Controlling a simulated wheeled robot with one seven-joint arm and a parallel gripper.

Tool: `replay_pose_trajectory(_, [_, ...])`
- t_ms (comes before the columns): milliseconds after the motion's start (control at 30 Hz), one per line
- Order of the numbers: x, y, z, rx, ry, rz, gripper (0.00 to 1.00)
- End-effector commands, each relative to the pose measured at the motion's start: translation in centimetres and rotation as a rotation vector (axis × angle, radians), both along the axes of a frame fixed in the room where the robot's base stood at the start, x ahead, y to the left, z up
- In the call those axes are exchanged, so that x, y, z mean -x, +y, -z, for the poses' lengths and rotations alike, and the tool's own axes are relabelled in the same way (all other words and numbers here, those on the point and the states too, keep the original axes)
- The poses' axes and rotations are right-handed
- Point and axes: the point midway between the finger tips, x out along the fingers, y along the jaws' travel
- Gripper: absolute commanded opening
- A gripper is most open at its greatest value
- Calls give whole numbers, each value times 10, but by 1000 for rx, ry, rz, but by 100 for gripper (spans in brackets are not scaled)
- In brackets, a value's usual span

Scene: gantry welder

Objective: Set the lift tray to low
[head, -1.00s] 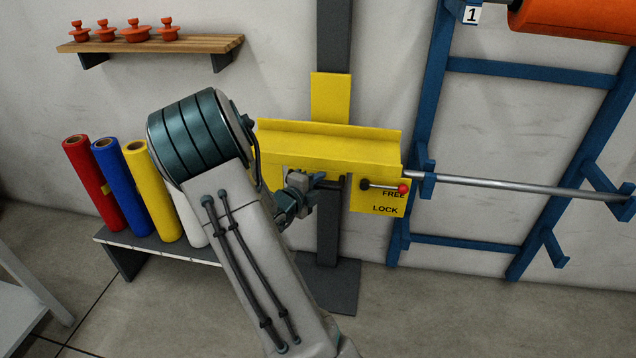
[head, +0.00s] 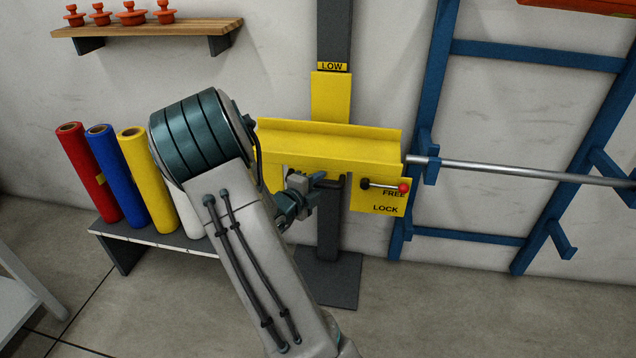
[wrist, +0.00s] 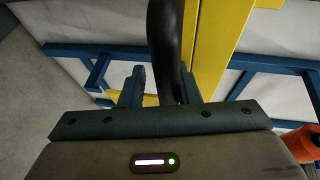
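The yellow lift tray (head: 330,145) is mounted on a dark upright column (head: 334,35). A LOW label (head: 332,66) shows on the column just above the tray's yellow upper plate. A lever with a red knob (head: 403,188) lies level beside the word FREE, above the word LOCK. My gripper (head: 318,182) is at the dark handle (head: 338,181) under the tray's front.
A blue rack (head: 436,100) with a silver bar (head: 520,172) stands close on the right. Coloured rolls (head: 118,175) stand on a low bench at left, below a wooden shelf (head: 150,40) with orange pieces. Floor at front right is clear.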

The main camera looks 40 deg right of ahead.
Motion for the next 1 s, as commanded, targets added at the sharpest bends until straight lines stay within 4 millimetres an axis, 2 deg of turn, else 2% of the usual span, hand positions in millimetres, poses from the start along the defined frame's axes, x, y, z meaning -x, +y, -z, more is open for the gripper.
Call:
replay_pose_trajectory(633, [1, 2, -4, 2, -3, -1, 25])
replay_pose_trajectory(767, [5, 19, -8, 1, -4, -3, 25])
replay_pose_trajectory(1000, [20, 71, -18, 1, -2, -8, 25])
